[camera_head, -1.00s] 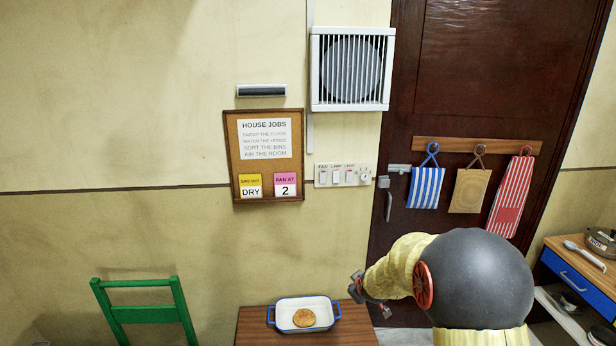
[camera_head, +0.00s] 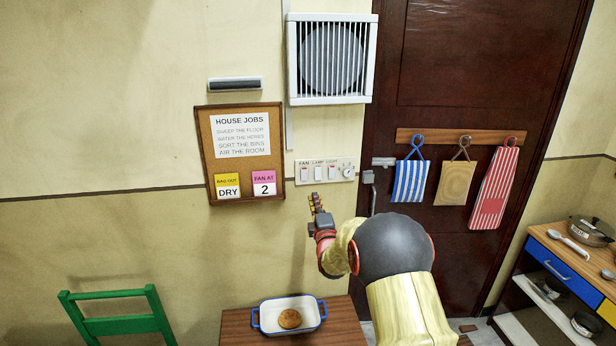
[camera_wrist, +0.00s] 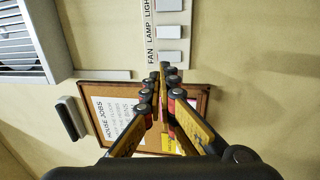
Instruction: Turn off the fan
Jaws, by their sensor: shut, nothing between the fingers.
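The fan (camera_head: 332,58) is a white square box with a slatted grille and a grey disc behind it, high on the wall. I cannot tell whether it turns. Below it is a white switch panel (camera_head: 325,161) labelled FAN, LAMP and LIGHT, with a round knob at its right. The FAN switch (camera_head: 304,174) is leftmost; in the wrist view it (camera_wrist: 173,57) lies just beyond my fingertips. My gripper (camera_head: 314,201) is shut and empty, pointing up just below the panel. In the wrist view my gripper (camera_wrist: 164,70) shows its fingertips together; contact with the panel cannot be told.
A corkboard (camera_head: 208,150) with notes, one reading "FAN AT 2", hangs left of the panel. The door (camera_head: 470,80) with hanging cloths is at the right. Below are a table (camera_head: 340,328) with a blue-rimmed dish (camera_head: 262,321) and a green chair (camera_head: 115,325).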

